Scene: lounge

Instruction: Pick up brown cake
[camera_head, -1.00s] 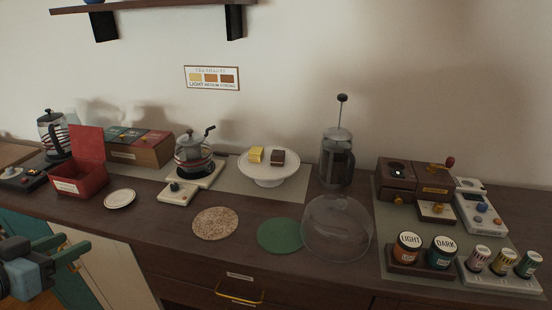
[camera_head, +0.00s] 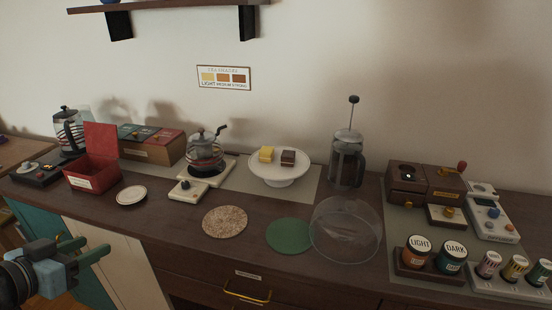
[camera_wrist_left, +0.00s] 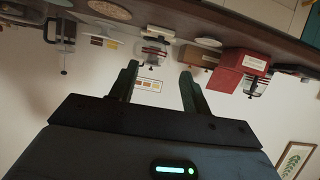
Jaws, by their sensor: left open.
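The brown cake (camera_head: 288,157) is a small dark square on the white cake stand (camera_head: 277,180), toward the back of the counter. A yellow cake (camera_head: 266,154) sits beside it on the left. My left gripper (camera_head: 85,248) is at the lower left of the head view, in front of the counter and well away from the stand. It is open and empty. In the left wrist view, the two fingers (camera_wrist_left: 160,85) stand apart with nothing between them, and the counter appears upside down. My right gripper is not in view.
A clear glass dome (camera_head: 345,230) stands on the counter in front of the French press (camera_head: 347,160). A green mat (camera_head: 289,236) and a cork mat (camera_head: 225,221) lie before the stand. A kettle (camera_head: 206,153) is left of it. A shelf (camera_head: 170,4) hangs above.

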